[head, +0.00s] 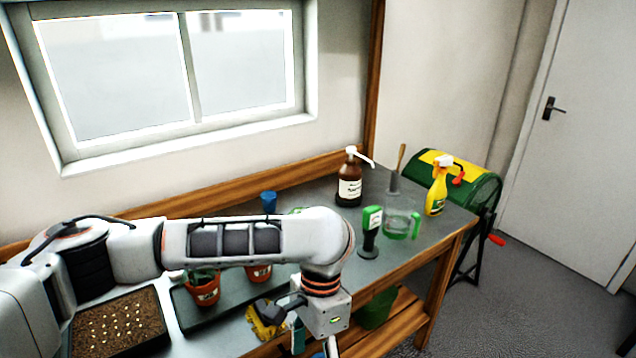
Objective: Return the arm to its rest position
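My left arm comes in from the left and reaches across the bench (425,228), bent down at the wrist. My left gripper (322,316) hangs off the end of this arm, low in the view near the bench's front edge. Its fingers are not clear, so I cannot tell whether they are open or shut. A teal item (298,337) shows close beside it at the bottom; I cannot tell whether it is held. My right gripper is not in view.
Potted plants (204,293) and a seed tray (118,322) lie under my arm. A yellow item (264,322) is beside the wrist. A green-labelled tool (371,222), clear jug (400,215), brown pump bottle (350,185) and yellow spray bottle (437,190) stand to the right. A green drum (478,188) is beyond.

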